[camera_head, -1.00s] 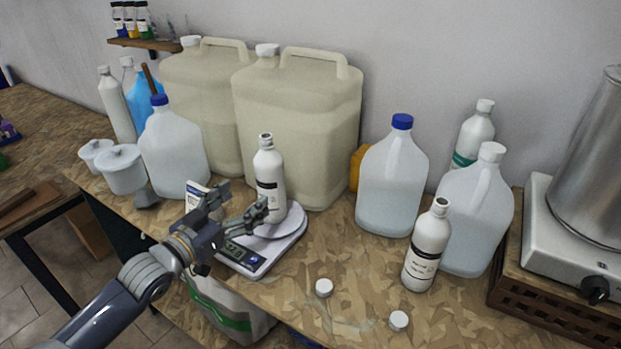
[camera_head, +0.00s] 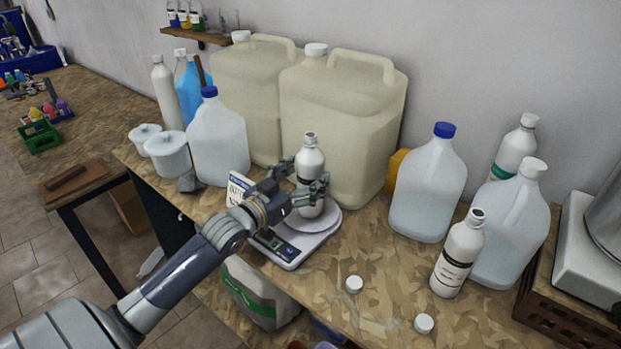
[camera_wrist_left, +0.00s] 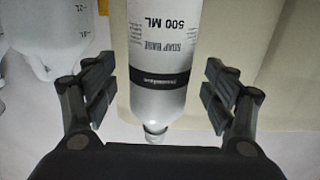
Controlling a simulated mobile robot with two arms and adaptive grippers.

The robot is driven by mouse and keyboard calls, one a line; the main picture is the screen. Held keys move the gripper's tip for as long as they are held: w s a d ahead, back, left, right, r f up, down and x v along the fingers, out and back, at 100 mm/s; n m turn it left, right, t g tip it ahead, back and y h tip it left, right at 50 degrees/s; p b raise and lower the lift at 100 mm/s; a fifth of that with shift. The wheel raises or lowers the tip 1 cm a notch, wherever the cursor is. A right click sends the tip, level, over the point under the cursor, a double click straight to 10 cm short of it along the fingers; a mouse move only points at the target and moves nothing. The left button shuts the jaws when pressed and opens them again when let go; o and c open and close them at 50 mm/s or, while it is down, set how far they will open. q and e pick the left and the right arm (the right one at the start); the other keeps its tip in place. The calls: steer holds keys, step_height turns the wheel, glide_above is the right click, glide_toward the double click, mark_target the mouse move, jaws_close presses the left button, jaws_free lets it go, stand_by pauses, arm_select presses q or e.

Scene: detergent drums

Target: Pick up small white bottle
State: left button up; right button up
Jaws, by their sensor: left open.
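A second small white bottle (camera_head: 458,258) stands upright at the right of the bench. My right gripper is not in view.
Two large beige canisters (camera_head: 345,115) stand close behind the scale. Clear jugs stand at left (camera_head: 218,145) and right (camera_head: 427,190). Two white caps (camera_head: 354,284) lie near the front edge. A bag (camera_head: 262,295) is below the bench. Bare bench lies right of the scale.

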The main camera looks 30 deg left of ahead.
arm_select(q)
steer(key=shift+w+d, duration=0.15)
steer(key=shift+w, duration=0.95)
steer(key=c, duration=1.4)
steer(key=shift+r, duration=0.15)
steer(key=shift+c, duration=1.2)
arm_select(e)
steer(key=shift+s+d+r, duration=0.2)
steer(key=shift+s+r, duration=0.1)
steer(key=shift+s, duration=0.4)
